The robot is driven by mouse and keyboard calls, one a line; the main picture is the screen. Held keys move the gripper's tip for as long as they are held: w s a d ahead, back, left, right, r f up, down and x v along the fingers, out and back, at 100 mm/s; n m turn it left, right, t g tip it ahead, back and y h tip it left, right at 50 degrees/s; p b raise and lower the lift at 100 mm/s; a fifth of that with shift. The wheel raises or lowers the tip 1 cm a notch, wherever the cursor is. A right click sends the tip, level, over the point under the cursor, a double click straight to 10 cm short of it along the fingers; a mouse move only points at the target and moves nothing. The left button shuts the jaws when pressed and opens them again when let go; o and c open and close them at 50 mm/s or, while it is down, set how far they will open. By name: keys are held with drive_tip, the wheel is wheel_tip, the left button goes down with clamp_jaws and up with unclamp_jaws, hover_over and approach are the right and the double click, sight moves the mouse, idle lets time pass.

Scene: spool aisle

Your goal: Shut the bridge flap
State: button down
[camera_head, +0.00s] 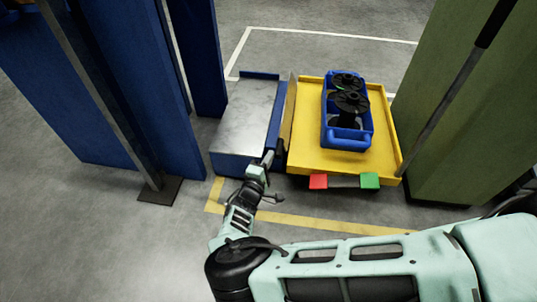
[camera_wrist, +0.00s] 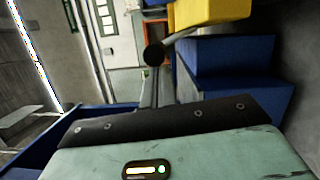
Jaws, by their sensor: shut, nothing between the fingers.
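A narrow tan upright panel, which looks like the bridge flap (camera_head: 289,108), stands between a grey-topped blue stand (camera_head: 245,112) and a yellow cart deck (camera_head: 308,142). My gripper (camera_head: 268,158) is shut and empty at the front right corner of the stand, close to the near end of the panel. In the wrist view my gripper (camera_wrist: 156,92) points at a round black knob (camera_wrist: 154,54) on a grey rod. The rod runs toward a yellow part (camera_wrist: 208,12). I cannot tell whether the fingers touch the knob.
A blue crate (camera_head: 363,143) with black spools (camera_head: 351,101) sits on the yellow deck. Red (camera_head: 318,181) and green (camera_head: 370,180) blocks are on its front edge. Blue uprights (camera_head: 130,90) stand left, a green block (camera_head: 460,120) right.

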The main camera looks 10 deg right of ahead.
drive_tip(key=d+m+p, duration=0.1)
drive_tip(key=d+r+m+p, duration=0.1)
drive_tip(key=shift+s+r+g+p, duration=0.2)
drive_tip(key=shift+s+g+p, duration=0.1)
drive_tip(key=shift+p, duration=0.05)
drive_tip(key=shift+d, duration=0.15)
drive_tip(key=shift+s, duration=0.15)
idle(0.5)
